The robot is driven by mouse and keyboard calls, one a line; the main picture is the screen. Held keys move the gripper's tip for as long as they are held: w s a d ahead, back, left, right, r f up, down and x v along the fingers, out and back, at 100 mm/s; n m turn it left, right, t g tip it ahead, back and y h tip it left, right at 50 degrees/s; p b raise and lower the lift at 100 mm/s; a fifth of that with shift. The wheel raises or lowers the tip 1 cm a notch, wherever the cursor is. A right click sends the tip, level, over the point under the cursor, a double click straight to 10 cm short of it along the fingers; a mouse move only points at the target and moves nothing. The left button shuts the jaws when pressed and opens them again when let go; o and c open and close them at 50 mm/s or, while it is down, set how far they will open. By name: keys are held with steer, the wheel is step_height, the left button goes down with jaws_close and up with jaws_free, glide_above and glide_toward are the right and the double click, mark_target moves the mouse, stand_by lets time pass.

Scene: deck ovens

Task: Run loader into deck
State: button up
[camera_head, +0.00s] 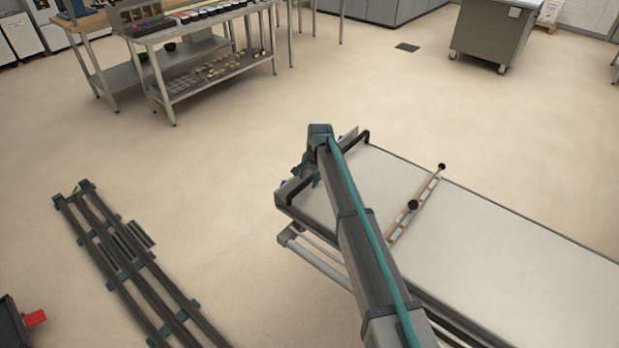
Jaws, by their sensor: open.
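The loader (480,230) is a long, flat, pale belt on a metal frame, running from the centre to the lower right. Black handle parts show at its far left end, at the left corner (292,190) and the right corner (357,138). My arm reaches over the loader's left end. My gripper (308,170) is at that end, between the handle parts, mostly hidden by my arm; it is open. Whether it touches the handle cannot be told. No oven deck shows in this view.
Dark parallel rails (130,265) lie on the floor at the left. A steel worktable (205,35) with small containers stands at the back left. A wheeled grey cabinet (490,35) stands at the back right. A red part shows at the lower left edge.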

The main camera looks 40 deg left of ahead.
jaws_close()
stand_by(0.4)
